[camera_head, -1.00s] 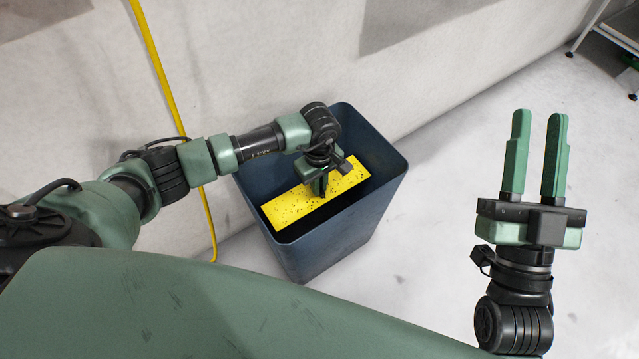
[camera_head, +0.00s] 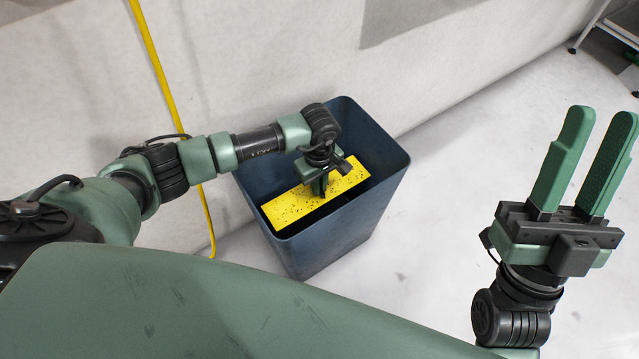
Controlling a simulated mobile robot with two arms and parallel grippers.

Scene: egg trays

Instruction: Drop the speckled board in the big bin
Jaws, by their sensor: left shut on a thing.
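The speckled board (camera_head: 287,209) is yellow with dark specks. It lies across the opening of the big bin (camera_head: 338,232), inside the rim outline. The bin is dark blue, tall and open at the top. My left gripper (camera_head: 321,188) is over the bin, pointing down, shut on the board; its fingers partly cover the board's middle. How deep the board sits below the rim is hard to tell. My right gripper (camera_head: 588,165) is at the right, open and empty, fingers pointing up and away from the bin.
A pale wall (camera_head: 270,60) stands right behind the bin. A yellow hose or cable (camera_head: 165,85) runs down it at the left. A metal rack (camera_head: 618,32) stands at the far right. The light floor (camera_head: 450,160) between bin and rack is clear.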

